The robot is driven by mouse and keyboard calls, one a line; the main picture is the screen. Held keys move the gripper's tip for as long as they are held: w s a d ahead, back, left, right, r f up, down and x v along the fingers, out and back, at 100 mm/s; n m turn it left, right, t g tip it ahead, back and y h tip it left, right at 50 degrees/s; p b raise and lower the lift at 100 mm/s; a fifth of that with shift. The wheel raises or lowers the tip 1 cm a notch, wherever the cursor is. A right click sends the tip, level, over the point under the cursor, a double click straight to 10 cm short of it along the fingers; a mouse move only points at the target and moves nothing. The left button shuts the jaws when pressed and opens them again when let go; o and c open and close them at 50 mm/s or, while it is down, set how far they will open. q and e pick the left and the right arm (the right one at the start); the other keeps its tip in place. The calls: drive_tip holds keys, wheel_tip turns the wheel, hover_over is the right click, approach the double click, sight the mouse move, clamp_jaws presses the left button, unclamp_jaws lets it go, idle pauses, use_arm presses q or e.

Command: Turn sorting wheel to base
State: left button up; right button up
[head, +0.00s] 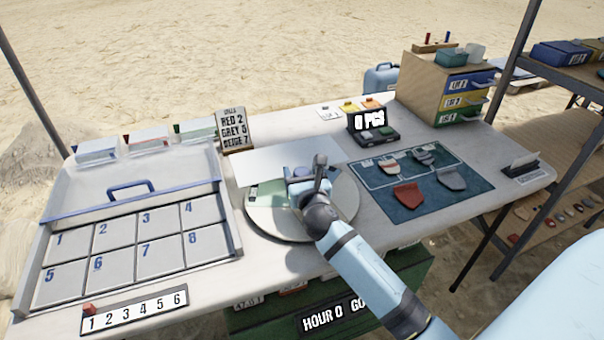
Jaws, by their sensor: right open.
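The sorting wheel (262,222) is a round, pale grey disc on the table in front of the middle. A light green section shows on its left part. My right arm reaches in from the lower right, and my right gripper (304,184) is over the wheel, open. The gripper and wrist hide the wheel's middle and part of its right side. I cannot tell whether the fingers touch the wheel. My left gripper is not in view.
A numbered tray (222,222) with a blue handle fills the table's left. A dark teal mat (450,198) with several sherds lies right of the wheel. A small black display (365,120) and a drawer cabinet (420,88) stand behind. A white sheet (262,160) lies behind the wheel.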

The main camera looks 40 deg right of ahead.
drive_tip(key=shift+c, duration=0.4)
drive_tip(key=c, duration=1.2)
drive_tip(key=shift+o, duration=0.2)
drive_tip(key=shift+r+y+p, duration=0.1)
drive_tip(key=shift+y+p, duration=0.2)
